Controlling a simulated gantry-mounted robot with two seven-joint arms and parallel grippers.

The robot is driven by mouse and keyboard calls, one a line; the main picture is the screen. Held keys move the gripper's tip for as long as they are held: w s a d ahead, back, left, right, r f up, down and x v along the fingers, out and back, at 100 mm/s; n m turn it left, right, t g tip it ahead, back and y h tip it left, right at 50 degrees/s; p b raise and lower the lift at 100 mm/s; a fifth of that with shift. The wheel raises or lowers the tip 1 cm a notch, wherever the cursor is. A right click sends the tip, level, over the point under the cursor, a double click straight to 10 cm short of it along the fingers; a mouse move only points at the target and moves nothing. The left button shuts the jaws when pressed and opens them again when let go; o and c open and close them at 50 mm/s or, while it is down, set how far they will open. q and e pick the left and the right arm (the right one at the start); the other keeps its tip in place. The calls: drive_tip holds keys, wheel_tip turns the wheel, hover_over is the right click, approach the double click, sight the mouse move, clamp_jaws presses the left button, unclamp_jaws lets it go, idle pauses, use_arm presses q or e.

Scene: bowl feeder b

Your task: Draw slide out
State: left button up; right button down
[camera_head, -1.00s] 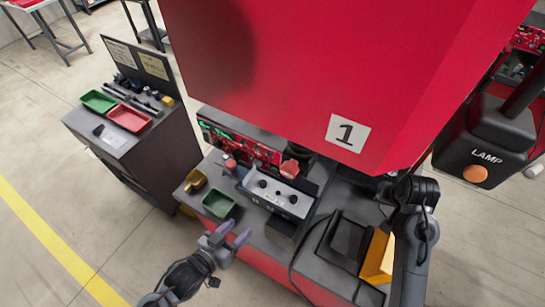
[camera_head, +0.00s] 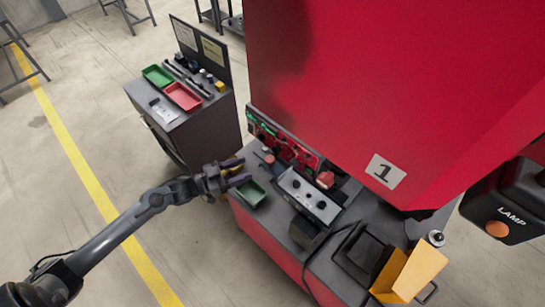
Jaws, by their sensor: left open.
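My left gripper (camera_head: 236,173) reaches in from the left, open, with its two purplish fingers pointing right. It is just above and beside the green bin (camera_head: 249,195) at the left end of the machine bench (camera_head: 262,228). I see nothing between its fingers. No part is clearly marked as the slide. A grey box with black knobs (camera_head: 310,195) sits on the bench, right of the green bin. Farther right are a black block (camera_head: 362,252) and an orange-yellow angled plate (camera_head: 420,270). My right gripper is not in view.
The large red hood (camera_head: 350,80) marked 1 overhangs the bench and hides its back. A LAMP box (camera_head: 510,215) hangs at the right. A side cabinet (camera_head: 205,130) with a green tray (camera_head: 157,76) and a red tray (camera_head: 183,97) stands left. The floor at lower left is open.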

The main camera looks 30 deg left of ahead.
sight(270, 158)
use_arm(q)
drive_tip(key=p+x, duration=0.1)
drive_tip(key=x, duration=0.9)
drive_tip(key=shift+w+d, duration=0.1)
drive_tip(key=shift+c, duration=0.5)
drive_tip(key=shift+r, duration=0.1)
clamp_jaws()
